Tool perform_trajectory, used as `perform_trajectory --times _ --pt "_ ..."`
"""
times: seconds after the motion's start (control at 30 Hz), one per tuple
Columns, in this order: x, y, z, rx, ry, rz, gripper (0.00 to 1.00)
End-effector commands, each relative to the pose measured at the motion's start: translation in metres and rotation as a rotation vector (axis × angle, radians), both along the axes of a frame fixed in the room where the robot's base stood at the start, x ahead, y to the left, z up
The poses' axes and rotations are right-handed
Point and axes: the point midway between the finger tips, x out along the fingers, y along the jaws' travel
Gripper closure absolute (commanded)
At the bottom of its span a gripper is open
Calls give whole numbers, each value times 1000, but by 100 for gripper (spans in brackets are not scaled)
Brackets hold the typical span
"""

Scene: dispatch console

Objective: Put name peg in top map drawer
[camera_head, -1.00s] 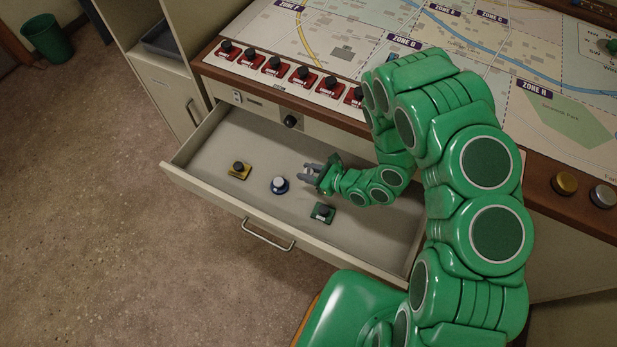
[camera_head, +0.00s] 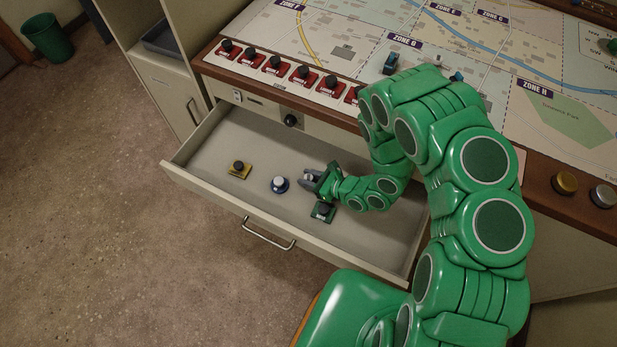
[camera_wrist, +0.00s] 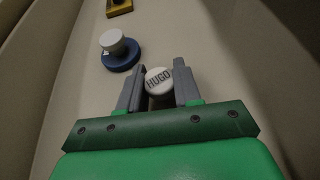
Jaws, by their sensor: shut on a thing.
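The name peg (camera_wrist: 158,82) is a white round peg with "HUGO" on its top. In the wrist view it sits between the two grey fingers of my gripper (camera_wrist: 158,90), which is shut on it. In the head view my gripper (camera_head: 309,175) is low inside the open map drawer (camera_head: 215,205), toward the middle, with the peg's pale top just showing. The peg's lower part is hidden, so I cannot tell whether it touches the drawer floor.
In the drawer, a blue round piece with a white knob (camera_head: 279,185) is just left of my gripper. A yellow piece with a dark knob (camera_head: 239,169) lies farther left. A green piece with a dark knob (camera_head: 323,211) lies close in front. Red-based knobs (camera_head: 272,63) line the console edge.

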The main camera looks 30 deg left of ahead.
Motion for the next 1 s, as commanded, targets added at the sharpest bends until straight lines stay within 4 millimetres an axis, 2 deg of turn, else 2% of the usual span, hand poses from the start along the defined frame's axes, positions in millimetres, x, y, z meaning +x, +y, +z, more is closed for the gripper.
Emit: perform_trajectory --times 0.03,0.07,0.2,0.63,1.0 --pt "0 0 -1 1 0 -1 95" --pt "0 0 -1 0 0 0 64" --pt "0 0 -1 0 0 0 43" --pt "0 0 2 -1 -2 1 41" --pt "-2 -57 24 -3 0 -4 41"
